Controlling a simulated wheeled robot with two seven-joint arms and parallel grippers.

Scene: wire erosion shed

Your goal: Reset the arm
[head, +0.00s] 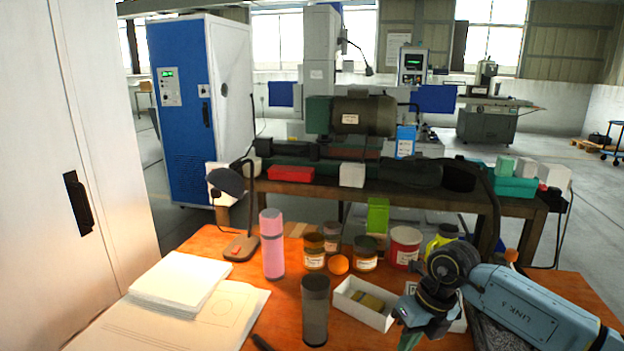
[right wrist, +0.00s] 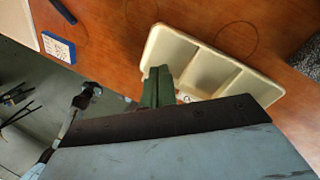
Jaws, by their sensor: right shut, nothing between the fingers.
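My right arm (head: 530,305) comes in from the right side of the head view, bent over the right part of the orange-brown table. My right gripper (head: 408,340) points down near the table's front edge, with its green fingers partly cut off by the picture's bottom. In the right wrist view the green fingers (right wrist: 157,86) are together, with nothing between them. They show beside the left end of a cream tray with compartments (right wrist: 160,42). I cannot tell whether they touch it. My left gripper does not show in the head view.
On the table stand a pink bottle (head: 272,244), a dark tumbler (head: 315,308), several jars, an orange (head: 338,264) and a white box (head: 345,303) holding a yellowish item. Papers (head: 180,283) lie at left. A desk lamp (head: 240,246) stands behind. A workbench (head: 490,203) is farther back.

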